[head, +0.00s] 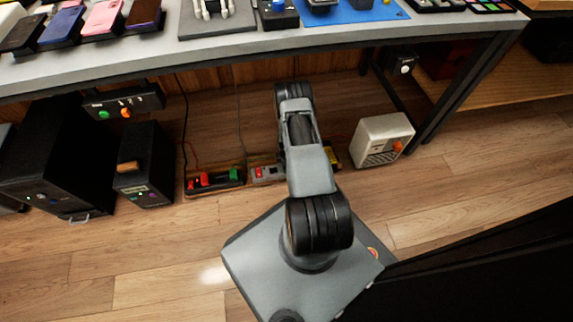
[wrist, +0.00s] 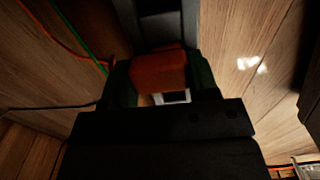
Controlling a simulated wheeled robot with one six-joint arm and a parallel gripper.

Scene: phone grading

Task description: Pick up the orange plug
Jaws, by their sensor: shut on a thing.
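In the wrist view an orange plug (wrist: 158,72) sits between the two dark fingers of my gripper (wrist: 161,84). The fingers touch its left and right sides, so my gripper is shut on it. A small pale part shows just below the orange body. Whether the plug is in a socket or free of one cannot be told. In the head view my arm reaches away under the table, and its links hide my gripper and the plug.
A grey table (head: 250,48) holding phones stands above. Below it are a power strip (head: 213,180) with red and green plugs, a beige box (head: 382,139) and dark speaker-like boxes (head: 146,165). Cords hang behind. Orange and green cords (wrist: 78,40) run left of my gripper. Wooden floor lies clear in front.

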